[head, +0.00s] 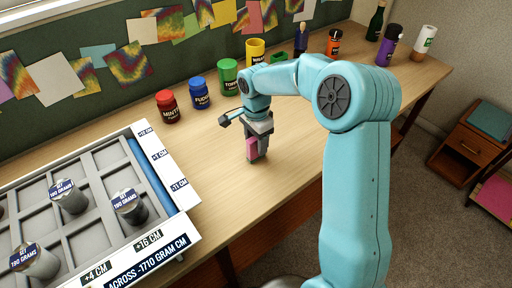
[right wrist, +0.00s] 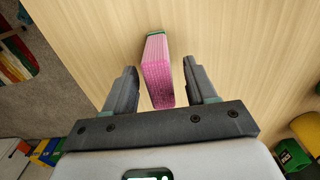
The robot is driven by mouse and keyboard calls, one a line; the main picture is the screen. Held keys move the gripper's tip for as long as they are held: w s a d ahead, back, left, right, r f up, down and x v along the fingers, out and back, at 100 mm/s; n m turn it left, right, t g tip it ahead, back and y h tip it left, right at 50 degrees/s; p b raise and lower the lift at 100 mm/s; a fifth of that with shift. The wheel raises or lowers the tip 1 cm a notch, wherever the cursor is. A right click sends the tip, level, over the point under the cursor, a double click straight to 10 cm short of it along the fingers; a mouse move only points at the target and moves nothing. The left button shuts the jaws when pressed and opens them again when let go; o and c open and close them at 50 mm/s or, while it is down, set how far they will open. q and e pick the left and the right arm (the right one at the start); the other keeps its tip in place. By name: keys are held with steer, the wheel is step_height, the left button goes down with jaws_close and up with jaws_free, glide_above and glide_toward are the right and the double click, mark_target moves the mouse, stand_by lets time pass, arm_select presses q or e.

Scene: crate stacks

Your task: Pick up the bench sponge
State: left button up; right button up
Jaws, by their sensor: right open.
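The bench sponge (right wrist: 158,75) is a pink block with a green end. In the right wrist view it lies between the two dark fingers of my right gripper (right wrist: 161,66), with a gap showing on each side. In the head view a pink part of the sponge (head: 252,148) shows at the fingers of my right gripper (head: 257,157), low over the wooden bench; the fingers hide the rest of it. The right gripper is open around the sponge. My left gripper is not in view.
A white-edged tray (head: 163,190) with grey weights in its compartments stands at the left. A red jar (head: 167,107), a blue jar (head: 199,94), a green jar (head: 229,78) and a yellow jar (head: 256,52) line the back. The bench (head: 205,150) around the gripper is clear.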

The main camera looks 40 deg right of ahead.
steer(key=shift+f, duration=0.6)
steer(key=c, duration=1)
steer(key=shift+r, duration=0.15)
step_height(320, 180, up, 20)
steer(key=shift+f+p, duration=0.1)
steer(key=shift+p, duration=0.9)
